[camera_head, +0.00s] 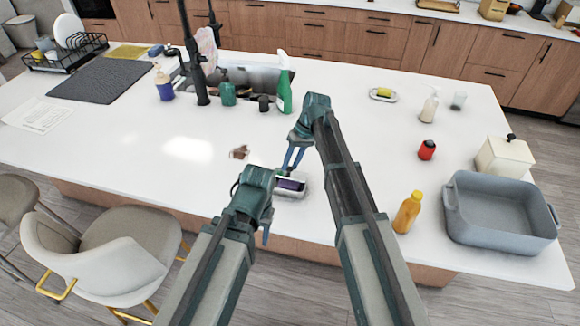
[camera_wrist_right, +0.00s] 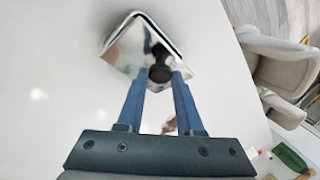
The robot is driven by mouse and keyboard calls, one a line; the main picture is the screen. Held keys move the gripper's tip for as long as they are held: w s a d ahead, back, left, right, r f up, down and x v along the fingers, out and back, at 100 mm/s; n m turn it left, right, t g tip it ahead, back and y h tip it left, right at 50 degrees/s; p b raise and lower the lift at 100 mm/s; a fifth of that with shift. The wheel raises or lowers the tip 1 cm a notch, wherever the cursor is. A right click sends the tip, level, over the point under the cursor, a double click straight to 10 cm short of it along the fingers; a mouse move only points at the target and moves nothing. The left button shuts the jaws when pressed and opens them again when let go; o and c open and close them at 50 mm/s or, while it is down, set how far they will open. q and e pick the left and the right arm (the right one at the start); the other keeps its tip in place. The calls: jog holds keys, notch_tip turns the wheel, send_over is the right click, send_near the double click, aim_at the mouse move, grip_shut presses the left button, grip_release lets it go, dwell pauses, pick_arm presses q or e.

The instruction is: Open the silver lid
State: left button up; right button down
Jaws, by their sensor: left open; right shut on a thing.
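The silver lid (camera_wrist_right: 128,48) is a mirror-like, square-cornered piece with a dark round knob (camera_wrist_right: 159,73). In the right wrist view my right gripper (camera_wrist_right: 160,76) has its blue fingers shut on this knob. In the head view my right gripper (camera_head: 293,158) reaches down to a small silver-edged box (camera_head: 291,187) near the counter's front edge. Whether the lid rests on the box or is raised is unclear. My left gripper (camera_head: 266,232) is open and empty, just front-left of the box, by the counter's front edge.
A brown item (camera_head: 239,152) lies left of the box. An orange bottle (camera_head: 408,212), a red can (camera_head: 427,149), a grey basin (camera_head: 500,212) and a cream box (camera_head: 505,157) stand to the right. A green spray bottle (camera_head: 284,90) stands by the sink.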

jog(key=shift+w+d+r+g, duration=0.15)
jog(key=shift+w+g, duration=0.3)
jog(key=shift+g, duration=0.05)
jog(key=shift+y, duration=0.3)
jog(key=c, duration=0.5)
grip_release()
jog(key=shift+c, duration=0.2)
jog(key=shift+r, duration=0.1)
jog(key=p+v, duration=1.2)
jog(key=v, duration=0.1)
jog(key=shift+r, duration=0.3)
jog(key=shift+w+d, duration=0.1)
jog(key=shift+w, duration=0.05)
